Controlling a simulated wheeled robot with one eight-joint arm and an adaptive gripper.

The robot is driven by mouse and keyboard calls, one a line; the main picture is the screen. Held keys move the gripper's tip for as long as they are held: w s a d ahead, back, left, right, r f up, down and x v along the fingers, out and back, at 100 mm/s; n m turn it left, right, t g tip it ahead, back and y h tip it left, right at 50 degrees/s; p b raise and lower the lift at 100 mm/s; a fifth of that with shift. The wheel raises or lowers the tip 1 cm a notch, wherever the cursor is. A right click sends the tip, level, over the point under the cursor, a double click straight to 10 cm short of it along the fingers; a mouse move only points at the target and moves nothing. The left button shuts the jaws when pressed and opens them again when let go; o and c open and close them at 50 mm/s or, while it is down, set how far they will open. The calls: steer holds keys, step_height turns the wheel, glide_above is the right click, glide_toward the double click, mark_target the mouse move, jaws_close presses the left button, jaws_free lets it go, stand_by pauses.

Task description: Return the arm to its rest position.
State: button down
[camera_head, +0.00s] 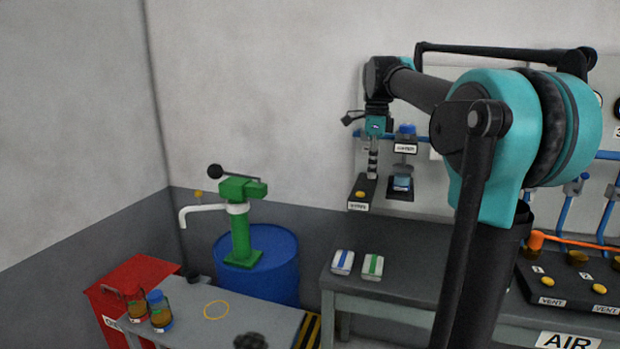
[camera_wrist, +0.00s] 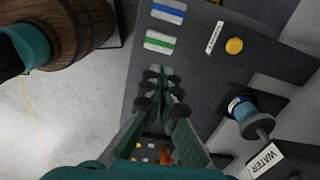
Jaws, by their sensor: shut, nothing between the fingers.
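My gripper (camera_wrist: 161,80) is shut with nothing between its fingers, seen from behind in the wrist view. In the head view my arm (camera_head: 500,130) rises at the right and reaches left across the bench. Its wrist end (camera_head: 377,125) hangs down in front of the back wall, above the left part of the dark bench (camera_head: 400,265). The fingertips are too small there to make out clearly.
A blue-striped block (camera_head: 342,261) and a green-striped block (camera_head: 372,266) lie on the bench. A yellow-button box (camera_head: 361,205) and a WATER fixture (camera_head: 404,148) are close to the wrist. A wooden barrel (camera_wrist: 85,30) shows in the wrist view. A blue drum (camera_head: 275,270) stands left.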

steer(key=s+f+n+t, duration=0.1)
steer(key=s+f+n, duration=0.6)
steer(key=f, duration=0.4)
steer(key=s+d+f+n+t, duration=0.1)
steer(key=s+f+n, duration=0.6)
steer(key=f, duration=0.5)
steer(key=s+f+n+t, duration=0.2)
steer(key=s+f+n, duration=0.5)
steer(key=s+f, duration=0.2)
step_height(320, 180, down, 3)
steer(key=shift+s+d+r, duration=0.1)
steer(key=shift+s+d, duration=0.05)
steer(key=shift+d, duration=0.2)
